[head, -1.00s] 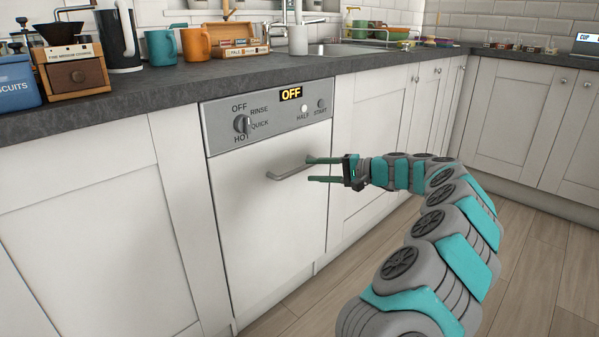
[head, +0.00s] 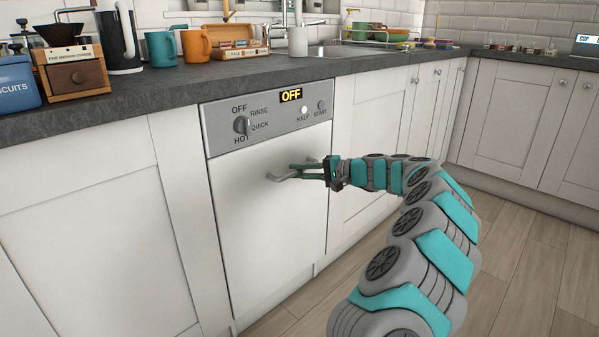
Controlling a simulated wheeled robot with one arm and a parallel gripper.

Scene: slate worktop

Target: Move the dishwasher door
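The dishwasher door (head: 262,239) is a white upright panel, shut flush with the cabinets. Above it is a grey control panel (head: 221,132) with a knob and a display reading OFF. A grey bar handle (head: 280,178) runs across the upper part of the door. My gripper (head: 292,171) is at the handle, reaching in from the right. Its two green fingers lie close together around the handle's right part. The fingers overlap the bar in this view, so I cannot tell whether they press on it.
White cabinets (head: 88,230) flank the dishwasher on both sides. The slate worktop (head: 180,90) above carries mugs, a kettle, a coffee grinder (head: 75,72) and boxes. The wooden floor (head: 520,270) in front is clear apart from my arm.

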